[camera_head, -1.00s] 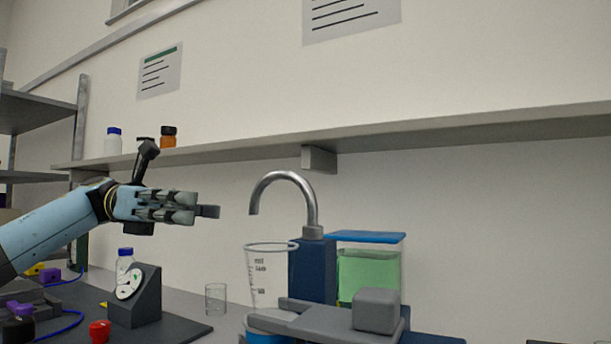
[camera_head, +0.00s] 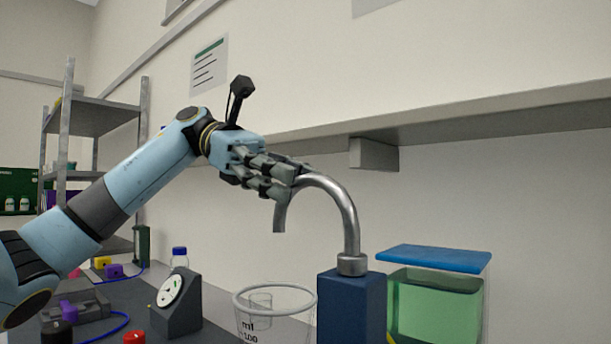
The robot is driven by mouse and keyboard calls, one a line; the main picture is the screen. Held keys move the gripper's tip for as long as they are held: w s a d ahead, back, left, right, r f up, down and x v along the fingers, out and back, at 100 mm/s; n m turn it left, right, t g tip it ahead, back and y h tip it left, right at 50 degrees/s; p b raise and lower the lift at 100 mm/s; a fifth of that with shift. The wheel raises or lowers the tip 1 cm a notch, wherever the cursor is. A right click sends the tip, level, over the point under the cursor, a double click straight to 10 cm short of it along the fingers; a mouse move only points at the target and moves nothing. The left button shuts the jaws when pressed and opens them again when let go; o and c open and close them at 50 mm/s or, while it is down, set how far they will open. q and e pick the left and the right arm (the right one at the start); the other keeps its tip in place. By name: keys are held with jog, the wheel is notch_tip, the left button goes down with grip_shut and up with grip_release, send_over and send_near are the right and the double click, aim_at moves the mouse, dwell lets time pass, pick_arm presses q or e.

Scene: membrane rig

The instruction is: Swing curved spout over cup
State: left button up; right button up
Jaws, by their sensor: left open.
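The curved metal spout (camera_head: 345,208) rises from a dark blue block (camera_head: 351,308) and arches to the left, with its open end pointing down. The clear measuring cup (camera_head: 274,304) stands below and slightly left of the spout's end; its lower part is cut off by the frame edge. My left gripper (camera_head: 290,183) is at the spout's upper left bend, its fingers open around or beside the tube. I cannot tell whether they touch it. My right gripper is not in view.
A tank of green liquid with a blue lid (camera_head: 434,259) stands right of the block. A wall shelf (camera_head: 460,120) runs behind and above the spout. A gauge on a dark wedge (camera_head: 176,303) and a red knob (camera_head: 134,338) are at lower left.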

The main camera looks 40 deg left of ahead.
pick_arm(q)
jog(key=shift+x, duration=1.2)
jog(key=shift+s, duration=0.1)
grip_shut()
